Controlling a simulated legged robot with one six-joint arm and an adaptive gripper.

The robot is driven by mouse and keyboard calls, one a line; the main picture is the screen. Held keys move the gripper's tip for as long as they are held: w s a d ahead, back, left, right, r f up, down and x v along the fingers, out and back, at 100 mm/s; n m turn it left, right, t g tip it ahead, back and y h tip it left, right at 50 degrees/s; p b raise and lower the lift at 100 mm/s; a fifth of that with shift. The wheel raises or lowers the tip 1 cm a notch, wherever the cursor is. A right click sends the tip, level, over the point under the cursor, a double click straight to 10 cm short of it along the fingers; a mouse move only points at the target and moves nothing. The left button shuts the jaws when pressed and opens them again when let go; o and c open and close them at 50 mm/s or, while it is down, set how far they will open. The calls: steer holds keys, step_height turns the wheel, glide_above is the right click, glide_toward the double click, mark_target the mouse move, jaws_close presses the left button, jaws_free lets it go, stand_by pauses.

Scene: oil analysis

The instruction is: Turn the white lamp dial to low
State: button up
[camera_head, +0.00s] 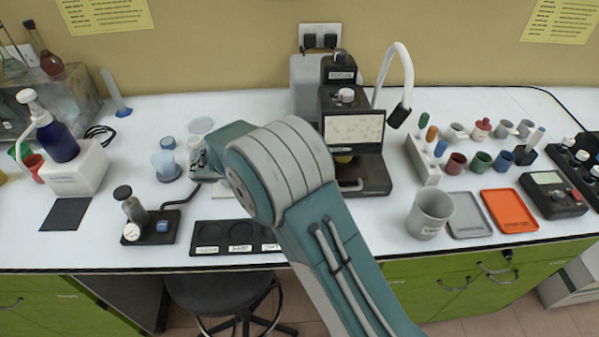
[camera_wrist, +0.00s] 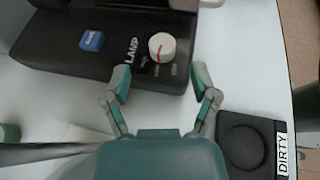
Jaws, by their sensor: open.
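The white lamp dial (camera_wrist: 162,46) sits on a black base (camera_wrist: 60,40) beside the word LAMP in the wrist view. It has a red pointer line. Small light marks lie beside it, too blurred to read. My gripper (camera_wrist: 162,80) is open and empty, with one finger on each side, its tips just short of the dial and apart from it.
A blue button (camera_wrist: 92,40) is on the same base. A black tray (camera_wrist: 265,120) labelled DIRTY lies close to the right finger, near the table edge. In the head view, a black slotted tray (camera_head: 205,250) lies left of my arm and a grey beaker (camera_head: 430,213) stands right.

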steer(key=v, duration=0.7)
steer(key=shift+a, duration=0.25)
steer(key=s+d+r+m+g+y, duration=0.1)
steer(key=s+d+r+m+y, duration=0.35)
steer(key=d, duration=0.35)
steer(key=s+d+r+m+g+y, duration=0.1)
steer(key=s+d+r+m+y, duration=0.2)
steer(key=s+d+r+m, duration=0.4)
steer(key=s+d+m+t+y, duration=0.4)
steer(key=s+d+m, duration=0.3)
steer(key=s, duration=0.6)
steer(key=shift+s+r+m+t+y, duration=0.2)
steer(key=shift+s+m+t+y, duration=0.15)
steer(key=shift+m+y, duration=0.6)
